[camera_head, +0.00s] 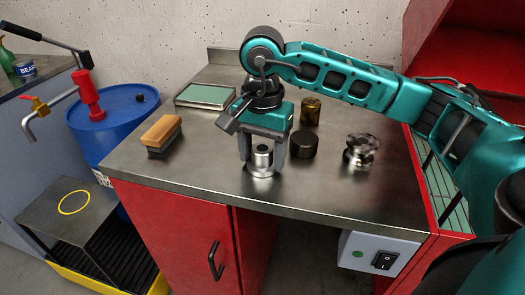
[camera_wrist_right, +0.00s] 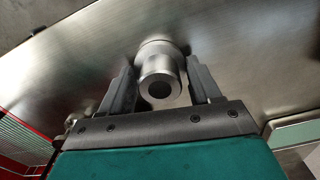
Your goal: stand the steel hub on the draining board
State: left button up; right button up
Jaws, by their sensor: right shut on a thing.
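The steel hub (camera_head: 263,157) is a short, shiny cylinder with a wider base and a bore in its top. It stands upright at or just above the steel bench top, near the front edge; any gap is too small to tell. My right gripper (camera_head: 262,150) points down with its fingers shut on the hub, which also shows in the right wrist view (camera_wrist_right: 160,75) between the fingers (camera_wrist_right: 162,82). My left gripper is not in view.
On the bench (camera_head: 190,190) are a wood-backed brush (camera_head: 162,133), a green-topped tray (camera_head: 205,96), a black puck (camera_head: 304,144), an amber jar (camera_head: 310,110) and a shiny knobbed part (camera_head: 360,150). A blue drum (camera_head: 110,130) with a pump stands left, beside a black grate (camera_head: 105,250).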

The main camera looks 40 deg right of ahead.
aim_at(262, 148)
jog(key=o, duration=1)
jog(key=shift+f, duration=0.1)
jog(key=o, duration=0.4)
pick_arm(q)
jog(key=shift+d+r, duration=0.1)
pick_arm(e)
jog(key=shift+o, duration=0.2)
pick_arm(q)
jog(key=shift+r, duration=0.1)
pick_arm(e)
jog(key=shift+r+p, duration=0.35)
pick_arm(q)
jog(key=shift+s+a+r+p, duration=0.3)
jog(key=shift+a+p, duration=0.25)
jog(key=shift+p, duration=0.45)
pick_arm(e)
notch_tip(262, 148, up, 12)
jog(key=shift+f, duration=0.15)
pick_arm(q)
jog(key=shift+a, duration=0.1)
